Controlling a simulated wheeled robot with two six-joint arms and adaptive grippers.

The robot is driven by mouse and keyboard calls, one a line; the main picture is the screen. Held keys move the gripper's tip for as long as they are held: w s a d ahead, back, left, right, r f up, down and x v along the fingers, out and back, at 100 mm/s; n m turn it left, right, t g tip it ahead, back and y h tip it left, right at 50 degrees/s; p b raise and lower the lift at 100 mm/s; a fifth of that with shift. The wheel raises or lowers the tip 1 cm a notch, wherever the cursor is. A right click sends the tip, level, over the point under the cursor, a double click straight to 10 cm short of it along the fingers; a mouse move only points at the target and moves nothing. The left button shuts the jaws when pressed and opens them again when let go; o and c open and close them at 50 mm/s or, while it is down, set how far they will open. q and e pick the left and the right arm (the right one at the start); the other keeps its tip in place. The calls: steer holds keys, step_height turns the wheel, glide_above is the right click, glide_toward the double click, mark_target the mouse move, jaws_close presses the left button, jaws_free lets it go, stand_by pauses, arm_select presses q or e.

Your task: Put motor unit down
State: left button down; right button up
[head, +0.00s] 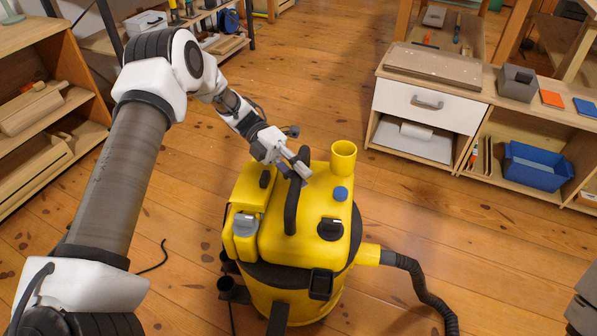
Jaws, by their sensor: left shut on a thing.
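The motor unit (303,247) is the yellow top of a shop vacuum, with a black carry handle (291,208), a dark knob, a blue cap and a yellow round port. It sits on or just over the yellow drum (290,302); I cannot tell whether the two touch. My left gripper (297,170) is shut on the motor unit's handle at its far upper end. The fingertips partly hide that end of the handle. My right gripper is not in view.
A black hose (425,285) runs from the yellow side inlet (368,255) to the lower right. A wooden cabinet with a white drawer (425,105) and a shelf holding a blue bin (537,166) stand at the right. Wooden shelves (45,100) stand at the left. Wooden floor around the vacuum is mostly clear.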

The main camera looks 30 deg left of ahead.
arm_select(q)
steer(key=c, duration=1)
jaws_free()
steer(key=shift+o, duration=0.2)
steer(key=shift+a+r, duration=0.2)
steer(key=shift+r, duration=0.05)
steer(key=p+v, duration=0.2)
steer(key=v, duration=0.9)
steer(key=shift+w+a+r, duration=0.1)
steer(key=shift+a, duration=0.2)
